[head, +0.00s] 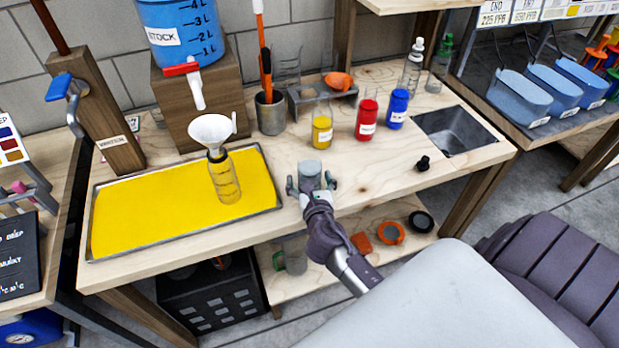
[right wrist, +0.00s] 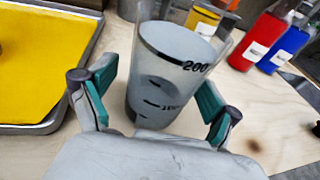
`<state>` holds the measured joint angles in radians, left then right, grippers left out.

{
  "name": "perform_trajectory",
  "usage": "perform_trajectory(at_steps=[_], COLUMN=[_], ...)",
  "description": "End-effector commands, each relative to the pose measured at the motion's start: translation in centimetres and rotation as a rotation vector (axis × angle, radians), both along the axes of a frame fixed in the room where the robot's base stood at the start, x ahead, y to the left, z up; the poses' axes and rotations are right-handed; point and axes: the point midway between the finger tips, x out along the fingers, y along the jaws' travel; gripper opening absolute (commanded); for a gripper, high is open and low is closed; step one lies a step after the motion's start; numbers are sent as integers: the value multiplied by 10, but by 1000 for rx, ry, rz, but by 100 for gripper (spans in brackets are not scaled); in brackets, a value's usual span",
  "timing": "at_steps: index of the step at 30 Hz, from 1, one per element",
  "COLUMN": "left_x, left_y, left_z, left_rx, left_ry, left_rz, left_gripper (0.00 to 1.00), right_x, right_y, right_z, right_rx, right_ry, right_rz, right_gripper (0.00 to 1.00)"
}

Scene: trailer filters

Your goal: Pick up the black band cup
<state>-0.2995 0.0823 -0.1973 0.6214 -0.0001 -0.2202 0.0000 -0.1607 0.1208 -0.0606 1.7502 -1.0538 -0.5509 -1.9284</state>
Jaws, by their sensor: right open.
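The black band cup (right wrist: 165,75) is a clear measuring cup with a black band near its rim, a "200" mark and grey contents. It stands upright on the wooden bench and shows as a small grey cup in the head view (head: 310,172). My right gripper (right wrist: 155,95) is open, with one green-padded finger on each side of the cup. A gap shows at the left finger; whether the right pad touches cannot be told. In the head view my right gripper (head: 311,188) reaches the cup from the front edge. My left gripper is not in view.
Left of the cup lies a yellow tray (head: 130,205) with a funnel-topped bottle (head: 224,180). Behind stand yellow (head: 322,130), red (head: 366,122) and blue (head: 397,108) bottles.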

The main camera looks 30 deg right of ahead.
Motion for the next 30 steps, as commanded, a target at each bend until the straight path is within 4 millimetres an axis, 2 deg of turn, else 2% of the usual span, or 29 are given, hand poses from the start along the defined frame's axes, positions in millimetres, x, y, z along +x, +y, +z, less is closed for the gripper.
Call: perform_trajectory(at_steps=[2, 15, 30], left_x=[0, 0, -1], left_y=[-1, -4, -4], left_z=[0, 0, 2], left_rx=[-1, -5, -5], left_ry=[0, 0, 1], left_rz=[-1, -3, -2], left_gripper=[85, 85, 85], right_x=[0, -1, 0], right_y=[0, 0, 0], right_z=[0, 0, 6], right_rx=[0, 0, -1], right_ry=[0, 0, -2], right_rz=[0, 0, 0], right_gripper=[87, 15, 14])
